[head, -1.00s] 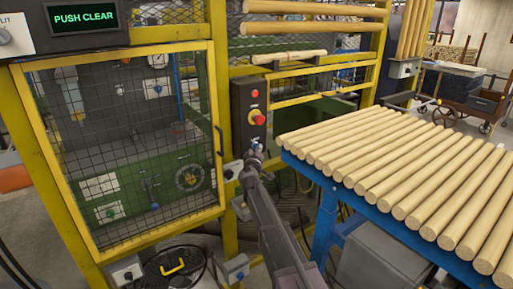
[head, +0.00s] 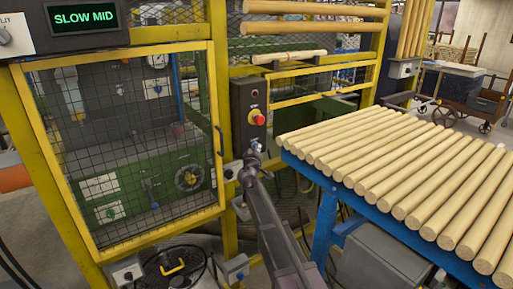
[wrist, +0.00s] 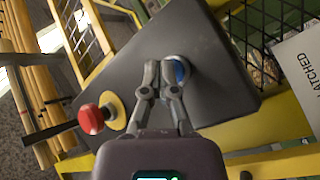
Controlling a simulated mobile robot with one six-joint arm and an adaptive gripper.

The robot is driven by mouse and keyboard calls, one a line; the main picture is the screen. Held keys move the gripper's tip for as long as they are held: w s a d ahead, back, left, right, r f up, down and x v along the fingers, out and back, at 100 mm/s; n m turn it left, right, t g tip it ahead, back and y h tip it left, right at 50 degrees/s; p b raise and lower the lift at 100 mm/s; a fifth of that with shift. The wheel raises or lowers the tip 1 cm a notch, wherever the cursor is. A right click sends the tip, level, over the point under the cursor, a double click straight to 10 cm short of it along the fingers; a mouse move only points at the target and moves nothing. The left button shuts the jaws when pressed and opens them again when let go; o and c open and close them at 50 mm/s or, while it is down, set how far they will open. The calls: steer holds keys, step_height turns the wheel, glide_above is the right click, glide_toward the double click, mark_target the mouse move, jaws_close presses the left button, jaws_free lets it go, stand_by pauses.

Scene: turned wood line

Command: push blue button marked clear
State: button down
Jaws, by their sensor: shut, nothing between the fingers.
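The blue button (wrist: 181,71) sits on the dark control box (wrist: 205,50) in the wrist view, partly covered by my fingertips. In the head view a little of the blue button (head: 256,146) shows low on the control box (head: 240,105), just above my gripper (head: 251,160). My gripper (wrist: 160,72) is shut and empty, its fingertips at the button's left edge in the wrist view. I cannot tell whether they touch it. The marking on the button is not readable. The display (head: 85,17) reads SLOW MID.
A red mushroom button (wrist: 92,118) on a yellow base is on the same box. A blue-framed table (head: 330,183) of wooden rods stands close on the right. A yellow-framed mesh door (head: 215,130) is on the left.

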steer(key=shift+s+d, duration=0.4)
steer(key=shift+s, duration=0.25)
stand_by(0.3)
steer(key=s+d, duration=0.1)
steer(key=s, duration=0.1)
steer(key=s+d, duration=0.1)
steer(key=s, duration=0.1)
steer(key=shift+d, duration=0.4)
stand_by(0.6)
